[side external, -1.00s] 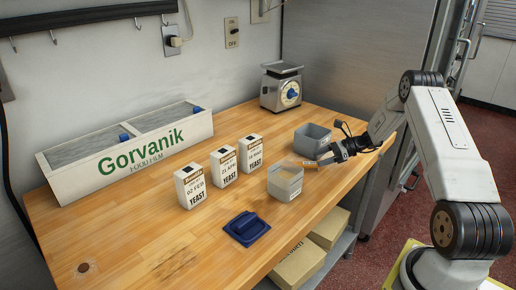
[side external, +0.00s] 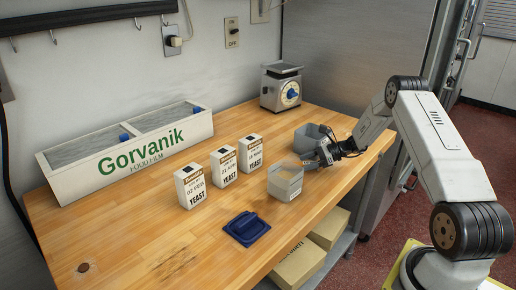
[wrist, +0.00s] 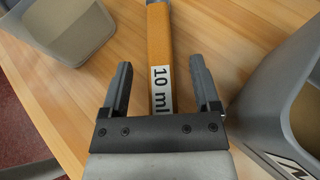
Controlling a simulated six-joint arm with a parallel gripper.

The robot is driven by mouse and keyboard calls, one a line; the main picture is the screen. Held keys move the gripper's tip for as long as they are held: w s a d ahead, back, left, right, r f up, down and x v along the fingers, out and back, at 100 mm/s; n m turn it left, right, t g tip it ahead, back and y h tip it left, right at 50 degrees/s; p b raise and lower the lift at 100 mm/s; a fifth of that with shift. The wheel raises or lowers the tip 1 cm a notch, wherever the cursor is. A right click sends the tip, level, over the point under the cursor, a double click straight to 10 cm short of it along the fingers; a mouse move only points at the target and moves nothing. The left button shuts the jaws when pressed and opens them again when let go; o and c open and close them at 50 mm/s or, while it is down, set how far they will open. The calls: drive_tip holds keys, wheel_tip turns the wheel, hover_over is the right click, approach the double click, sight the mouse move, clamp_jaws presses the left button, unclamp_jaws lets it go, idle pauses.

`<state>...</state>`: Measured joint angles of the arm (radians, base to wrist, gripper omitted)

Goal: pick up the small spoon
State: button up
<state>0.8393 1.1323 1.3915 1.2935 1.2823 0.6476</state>
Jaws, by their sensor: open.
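A spoon's flat tan handle (wrist: 161,45), with a white "10 ml" label, runs lengthwise between my fingers in the wrist view. A grey part shows at its far end at the top edge, and the bowl is not clearly visible. My gripper (wrist: 160,68) is open, with one finger on each side of the handle and a gap on both sides. In the side view my gripper (side external: 323,158) is low over the table between two grey bins, and the spoon is mostly hidden there.
A grey bin with lettering (side external: 286,186) stands close in front of my gripper, and another grey bin (side external: 309,140) stands behind it. Several yeast boxes (side external: 223,167), a blue lid (side external: 246,228) and a scale (side external: 281,88) are farther off. The table's front left is clear.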

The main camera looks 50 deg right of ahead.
clamp_jaws()
drive_tip(key=shift+r, duration=0.15)
drive_tip(key=shift+r, duration=0.85)
drive_tip(key=s+a+r, duration=0.6)
drive_tip(key=s+r, duration=0.5)
drive_tip(key=s, duration=0.1)
drive_tip(key=shift+s, duration=0.35)
